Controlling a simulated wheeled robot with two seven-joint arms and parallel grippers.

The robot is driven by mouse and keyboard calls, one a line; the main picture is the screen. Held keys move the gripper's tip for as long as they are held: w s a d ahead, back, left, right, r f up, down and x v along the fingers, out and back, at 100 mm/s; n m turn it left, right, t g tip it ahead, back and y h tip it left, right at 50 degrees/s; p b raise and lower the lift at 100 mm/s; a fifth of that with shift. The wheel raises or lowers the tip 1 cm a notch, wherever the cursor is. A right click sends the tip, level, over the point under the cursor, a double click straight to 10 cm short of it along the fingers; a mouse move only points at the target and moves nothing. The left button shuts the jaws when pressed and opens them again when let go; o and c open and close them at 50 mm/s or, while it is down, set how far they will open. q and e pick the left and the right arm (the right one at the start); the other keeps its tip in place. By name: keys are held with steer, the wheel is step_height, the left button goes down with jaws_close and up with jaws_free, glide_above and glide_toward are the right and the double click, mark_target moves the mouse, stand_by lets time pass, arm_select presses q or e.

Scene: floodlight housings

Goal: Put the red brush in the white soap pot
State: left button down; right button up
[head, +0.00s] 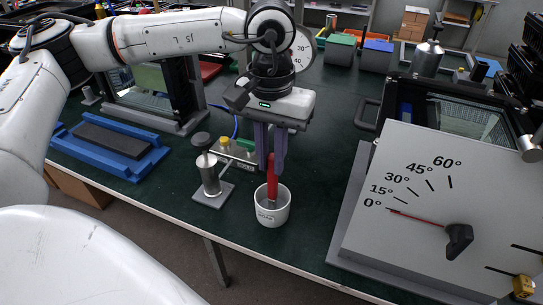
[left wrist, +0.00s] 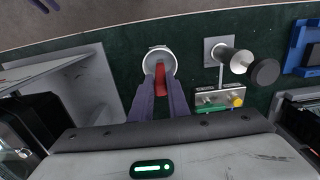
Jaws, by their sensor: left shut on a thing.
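The red brush (head: 272,180) is upright in the head view, with its lower end inside the opening of the white soap pot (head: 271,213). My left gripper (head: 270,165) points straight down above the pot and is shut on the brush's upper part. In the left wrist view the brush (left wrist: 161,80) shows between the two fingertips, in front of the pot (left wrist: 159,54). Whether the brush touches the pot's bottom is hidden. My right gripper is not clearly visible in the head view.
A metal cylinder on a grey base (head: 210,177) stands just left of the pot. A small fixture with a yellow knob (head: 225,142) is behind it. A blue tray (head: 110,150) lies farther left. A large angle-dial panel (head: 440,215) stands to the right.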

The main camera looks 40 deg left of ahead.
arm_select(q)
steer(key=shift+f, duration=0.15)
steer(key=c, duration=1.7)
jaws_free()
arm_select(e)
steer(key=shift+w+r, duration=0.2)
steer(key=shift+w, duration=0.1)
steer(key=shift+a, duration=0.1)
arm_select(q)
steer(key=shift+r, duration=0.7)
step_height(320, 180, up, 11)
steer(key=shift+r, duration=0.1)
arm_select(e)
steer(key=shift+s+d, duration=0.2)
steer(key=shift+s, duration=0.05)
arm_select(q)
steer(key=shift+s, duration=0.1)
